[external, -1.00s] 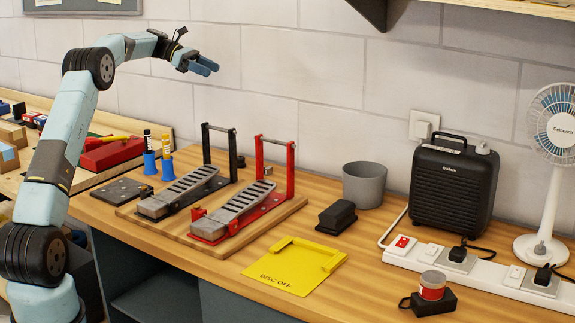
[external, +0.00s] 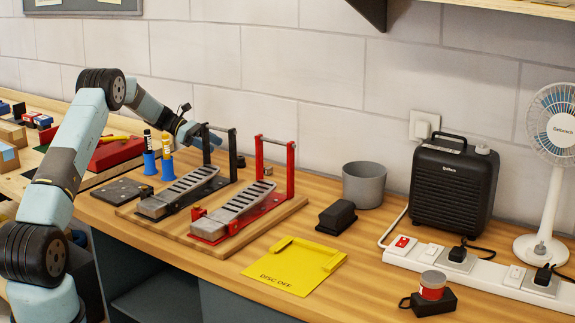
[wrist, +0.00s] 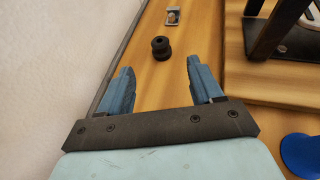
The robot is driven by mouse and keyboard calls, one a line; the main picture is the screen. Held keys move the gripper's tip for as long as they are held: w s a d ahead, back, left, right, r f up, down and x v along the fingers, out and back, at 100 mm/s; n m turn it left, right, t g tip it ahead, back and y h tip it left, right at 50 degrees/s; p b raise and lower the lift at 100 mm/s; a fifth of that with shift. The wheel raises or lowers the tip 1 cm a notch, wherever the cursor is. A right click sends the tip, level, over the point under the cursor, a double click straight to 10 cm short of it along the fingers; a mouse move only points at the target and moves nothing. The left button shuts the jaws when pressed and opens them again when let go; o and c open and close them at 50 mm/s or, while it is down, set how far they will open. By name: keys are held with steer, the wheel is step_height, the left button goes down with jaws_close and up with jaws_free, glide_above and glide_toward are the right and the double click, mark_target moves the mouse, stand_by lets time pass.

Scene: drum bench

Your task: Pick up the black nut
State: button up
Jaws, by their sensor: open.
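The black nut (wrist: 161,48) stands on the wooden bench in the wrist view, a round dark piece with a hole in its top. It lies just beyond my fingertips, roughly midway between them. In the external view a small dark piece, apparently the same nut (external: 241,161), shows behind the black pedal. My gripper (wrist: 160,66) is open and empty. In the external view my gripper (external: 212,139) is low at the back of the bench, partly hidden behind the black pedal's upright frame.
A small metal block (wrist: 172,16) lies beyond the nut. The pedal board (wrist: 270,85) and black frame (external: 220,130) stand close on the right in the wrist view. The wall (wrist: 50,60) is close on the left. A blue holder (wrist: 302,152) is at lower right.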

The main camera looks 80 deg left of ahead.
mark_target(242, 158)
steer(key=x, duration=1.3)
steer(key=shift+w+d+r, duration=0.15)
steer(key=shift+w, duration=0.2)
steer(key=shift+c, duration=0.4)
steer(key=c, duration=1)
steer(key=shift+o, duration=0.2)
